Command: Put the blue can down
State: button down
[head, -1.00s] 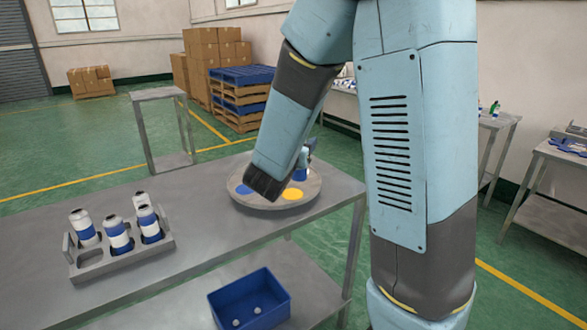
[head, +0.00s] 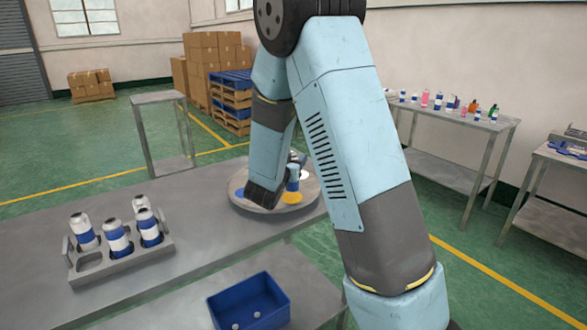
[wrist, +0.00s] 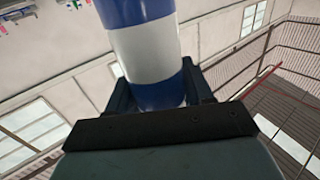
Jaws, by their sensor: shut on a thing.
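The blue can (wrist: 147,50), blue with a broad white band, is held between the dark jaws of my gripper (wrist: 158,88) in the wrist view. In the head view the can (head: 292,184) shows small at the far side of a round grey turntable (head: 268,208), just behind its yellow spot (head: 292,198). My forearm and wrist partly hide the turntable and most of the gripper. I cannot tell whether the can's base touches the turntable. A blue spot (head: 239,192) shows at its left.
A grey rack (head: 122,268) with several blue-and-white cans stands on the left of the table. A blue bin (head: 270,312) with small round pieces is on a lower surface in front. The tabletop between rack and turntable is clear. A side table (head: 455,118) with bottles stands at right.

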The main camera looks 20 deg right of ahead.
jog(key=shift+f, duration=1.5)
jog(key=shift+f, duration=0.1)
jog(key=shift+c, duration=2.3)
grip_release()
